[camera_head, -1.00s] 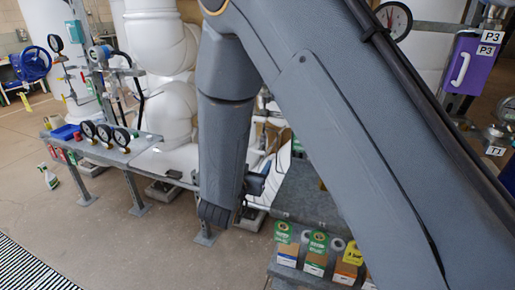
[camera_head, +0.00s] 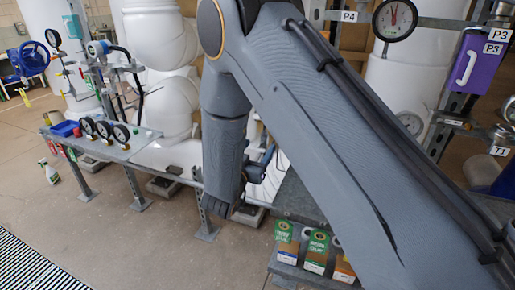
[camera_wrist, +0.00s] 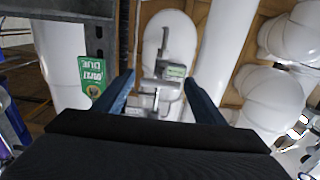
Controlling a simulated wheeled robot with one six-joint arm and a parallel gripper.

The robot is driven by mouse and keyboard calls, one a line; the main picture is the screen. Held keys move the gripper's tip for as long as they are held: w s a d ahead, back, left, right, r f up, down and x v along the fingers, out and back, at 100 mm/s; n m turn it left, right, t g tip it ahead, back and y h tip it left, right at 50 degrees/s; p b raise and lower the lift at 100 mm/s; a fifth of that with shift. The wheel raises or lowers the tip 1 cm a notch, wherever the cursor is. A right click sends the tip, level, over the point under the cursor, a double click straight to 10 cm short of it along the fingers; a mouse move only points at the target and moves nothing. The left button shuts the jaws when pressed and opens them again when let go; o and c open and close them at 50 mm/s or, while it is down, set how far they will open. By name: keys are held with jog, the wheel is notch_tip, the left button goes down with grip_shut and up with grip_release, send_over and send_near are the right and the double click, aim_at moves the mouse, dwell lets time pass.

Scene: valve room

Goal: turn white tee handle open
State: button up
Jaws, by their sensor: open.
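In the wrist view, my gripper (camera_wrist: 158,76) is open, with its two blue fingers apart and nothing held between them. Beyond the fingers, near the middle, is a small metal fitting with a pale grey upright bar (camera_wrist: 165,42) and a small green-and-white label (camera_wrist: 175,71). I cannot tell for sure whether this bar is the white tee handle. It is in front of a white pipe. In the head view my arm hides the fitting and most of my gripper; only a small dark blue part shows beside the arm.
Large white pipes (camera_head: 162,55) stand behind. A bench (camera_head: 115,148) with several gauges is at left. Cartons (camera_head: 317,250) sit on a low shelf below my arm. A purple box (camera_head: 473,62) and gauge (camera_head: 395,18) are at right. A green sign (camera_wrist: 92,75) is left of the fingers.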

jog(key=c, duration=1.1)
jog(key=shift+o, duration=0.2)
jog(key=shift+n, duration=0.3)
jog(key=n+p, duration=0.2)
jog(key=n, duration=0.1)
jog(key=shift+a+r+n, duration=0.1)
jog(key=shift+n, duration=0.3)
jog(key=n+p, duration=0.1)
jog(key=n, duration=0.3)
jog(key=n+p, duration=0.1)
jog(key=n, duration=0.4)
jog(key=shift+w+a+p, duration=0.1)
jog(key=shift+a+p, duration=0.05)
jog(key=shift+p, duration=0.25)
jog(key=shift+f+n+p, duration=0.15)
jog(key=shift+n+p, duration=0.1)
jog(key=shift+n, duration=0.85)
jog(key=shift+f+n+p, duration=0.1)
jog(key=shift+n+p, duration=0.15)
jog(key=shift+n, duration=0.85)
